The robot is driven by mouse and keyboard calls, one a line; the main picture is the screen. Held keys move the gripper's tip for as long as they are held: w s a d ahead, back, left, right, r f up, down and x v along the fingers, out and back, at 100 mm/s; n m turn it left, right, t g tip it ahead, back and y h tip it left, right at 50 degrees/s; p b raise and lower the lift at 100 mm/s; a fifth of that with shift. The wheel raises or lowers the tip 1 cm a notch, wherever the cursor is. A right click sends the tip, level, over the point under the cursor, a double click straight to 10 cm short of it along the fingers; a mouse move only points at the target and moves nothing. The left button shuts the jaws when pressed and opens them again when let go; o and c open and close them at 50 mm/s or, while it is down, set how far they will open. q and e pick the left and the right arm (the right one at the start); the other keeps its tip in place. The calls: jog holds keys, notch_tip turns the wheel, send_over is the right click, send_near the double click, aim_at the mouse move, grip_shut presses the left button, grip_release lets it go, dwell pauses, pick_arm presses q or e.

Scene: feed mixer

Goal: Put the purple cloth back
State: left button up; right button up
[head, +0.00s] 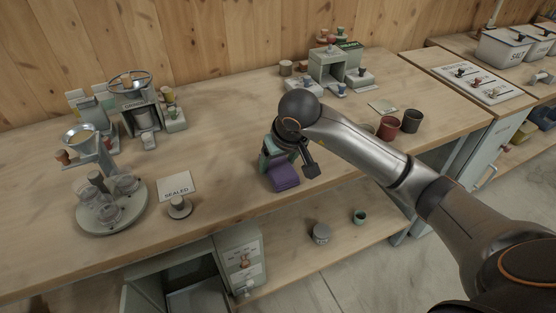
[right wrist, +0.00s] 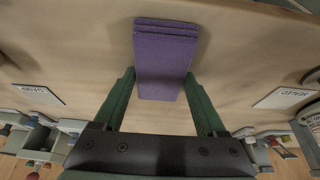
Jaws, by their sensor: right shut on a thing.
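The purple cloth (head: 284,178) is a folded, layered pad near the front edge of the long wooden bench in the head view. In the right wrist view the cloth (right wrist: 165,58) lies between the two green fingers. My right gripper (head: 279,161) points down over the cloth and is shut on it; the fingers also show in the right wrist view (right wrist: 161,76). I cannot tell whether the cloth touches the bench top. My left gripper is not in view.
A round stand with glass jars (head: 108,208) and a "SEALED" card (head: 176,186) stand to the left. Red (head: 388,128) and dark (head: 411,121) cups stand to the right. Small machines line the back. The bench top (head: 225,150) left of the gripper is clear. A lower shelf (head: 335,242) holds small containers.

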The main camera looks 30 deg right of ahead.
jog(key=shift+f, duration=0.15)
jog(key=o, duration=1.4)
jog(key=shift+r, duration=0.5)
jog(key=v, duration=1.1)
jog(key=shift+s+r+p, duration=0.2)
jog(key=shift+p, duration=0.15)
